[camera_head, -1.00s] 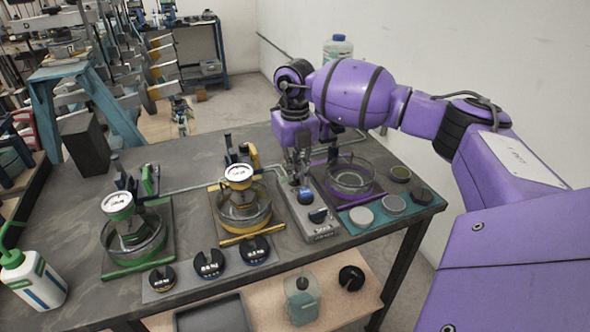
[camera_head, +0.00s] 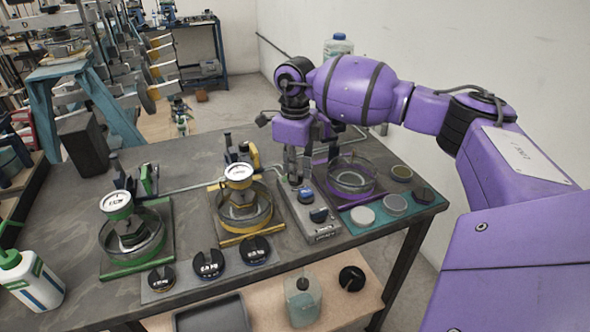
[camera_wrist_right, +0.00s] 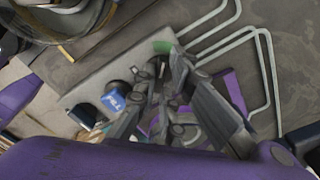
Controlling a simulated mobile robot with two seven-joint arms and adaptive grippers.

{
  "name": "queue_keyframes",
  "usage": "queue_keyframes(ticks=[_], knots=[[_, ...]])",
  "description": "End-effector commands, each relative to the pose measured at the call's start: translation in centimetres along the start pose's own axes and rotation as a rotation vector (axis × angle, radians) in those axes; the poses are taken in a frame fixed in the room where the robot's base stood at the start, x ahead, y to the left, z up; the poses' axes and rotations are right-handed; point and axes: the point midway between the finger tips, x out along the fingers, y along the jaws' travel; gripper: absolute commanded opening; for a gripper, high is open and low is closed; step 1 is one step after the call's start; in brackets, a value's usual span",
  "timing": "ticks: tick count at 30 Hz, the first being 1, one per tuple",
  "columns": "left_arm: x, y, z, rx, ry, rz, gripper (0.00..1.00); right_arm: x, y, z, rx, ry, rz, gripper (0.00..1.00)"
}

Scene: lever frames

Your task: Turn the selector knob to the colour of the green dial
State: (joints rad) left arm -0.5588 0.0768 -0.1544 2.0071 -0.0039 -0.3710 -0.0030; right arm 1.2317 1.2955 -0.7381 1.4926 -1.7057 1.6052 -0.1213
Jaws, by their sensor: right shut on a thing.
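The grey selector panel (camera_head: 322,233) stands between the yellow and purple stations. My right gripper (camera_head: 292,181) points down at its far end, shut on the selector knob, which the fingers mostly hide. In the right wrist view my gripper (camera_wrist_right: 158,73) is at the panel's (camera_wrist_right: 85,92) end with a green patch (camera_wrist_right: 162,46). A blue knob marked FILL (camera_wrist_right: 113,99) sits apart from the fingers; it also shows in the head view (camera_head: 318,215). The green dial (camera_head: 117,203), white-faced with a green rim, stands at left over a green-rimmed dish. My left gripper is out of view.
A yellow dial (camera_head: 239,174) stands left of the panel, and a purple-rimmed dish (camera_head: 352,191) close to its right. Several slotted black weights (camera_head: 208,264) lie along the front. A teal mat (camera_head: 352,226) with discs is at right. Bent metal tubes (camera_wrist_right: 262,65) run beside the panel.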

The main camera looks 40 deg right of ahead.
Motion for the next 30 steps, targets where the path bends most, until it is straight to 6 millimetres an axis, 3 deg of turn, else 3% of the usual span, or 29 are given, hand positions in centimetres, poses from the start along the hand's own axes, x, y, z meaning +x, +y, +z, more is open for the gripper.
queue_keyframes(ticks=[20, 21, 25, 30], knots=[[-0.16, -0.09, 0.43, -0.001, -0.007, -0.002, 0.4, 0.03, 0.02, -0.02, -0.07, 0.001, 0.001, 0.0], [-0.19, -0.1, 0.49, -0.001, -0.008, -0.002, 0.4, 0.03, 0.02, -0.02, -0.069, 0.001, 0.001, 0.11], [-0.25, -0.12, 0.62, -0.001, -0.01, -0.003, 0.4, 0.03, 0.01, -0.02, -0.069, 0.001, 0.001, 0.28], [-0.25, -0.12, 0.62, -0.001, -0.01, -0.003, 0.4, 0.02, 0.0, -0.02, -0.069, 0.0, 0.0, 0.28]])
